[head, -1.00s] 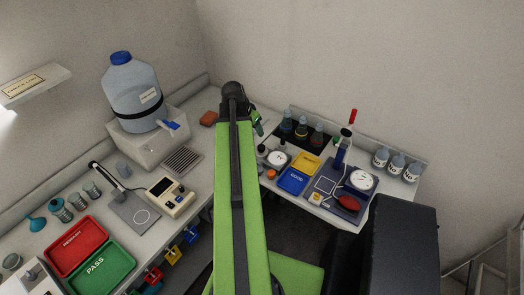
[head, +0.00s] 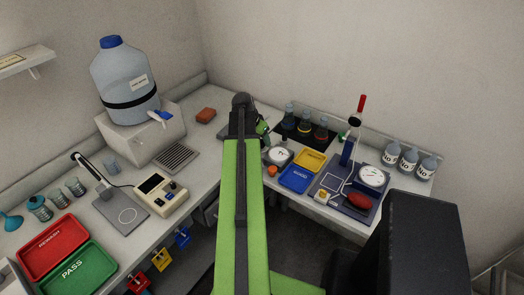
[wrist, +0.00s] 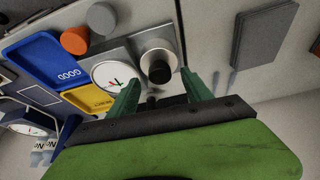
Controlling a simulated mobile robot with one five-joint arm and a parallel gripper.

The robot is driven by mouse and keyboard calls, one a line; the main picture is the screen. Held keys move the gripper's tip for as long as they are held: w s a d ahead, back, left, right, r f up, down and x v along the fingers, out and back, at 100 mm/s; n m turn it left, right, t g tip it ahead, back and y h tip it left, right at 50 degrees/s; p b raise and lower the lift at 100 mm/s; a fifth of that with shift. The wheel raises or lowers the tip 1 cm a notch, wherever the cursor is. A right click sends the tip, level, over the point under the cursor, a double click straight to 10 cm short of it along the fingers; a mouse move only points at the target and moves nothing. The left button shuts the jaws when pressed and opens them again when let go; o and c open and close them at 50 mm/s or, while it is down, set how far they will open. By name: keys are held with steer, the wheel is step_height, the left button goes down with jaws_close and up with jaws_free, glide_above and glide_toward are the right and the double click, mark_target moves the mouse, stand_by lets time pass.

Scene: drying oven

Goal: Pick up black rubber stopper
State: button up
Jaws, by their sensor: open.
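A black round-topped piece (wrist: 158,68), which looks like the rubber stopper, sits over a pale silver round part of the dial device in the wrist view. My gripper (wrist: 160,82) is open and empty, its two green fingers pointing toward the black piece with a gap between them. The fingertips appear just short of it; the exact height gap cannot be told. In the head view my gripper (head: 263,130) is partly hidden behind my arm, near the dial device (head: 279,155). The stopper is not clearly visible there.
An orange stopper-like piece (wrist: 74,41) and a grey one (wrist: 102,18) lie beside the device. The blue tray (head: 295,178) and yellow tray (head: 309,159) are close by. Flasks (head: 304,127) stand behind. A grey block (wrist: 262,32) lies across from the device.

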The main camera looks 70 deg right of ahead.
steer(key=shift+x, duration=1)
steer(key=shift+r, duration=0.2)
steer(key=shift+c, duration=0.5)
jaws_close()
steer(key=shift+r, duration=0.15)
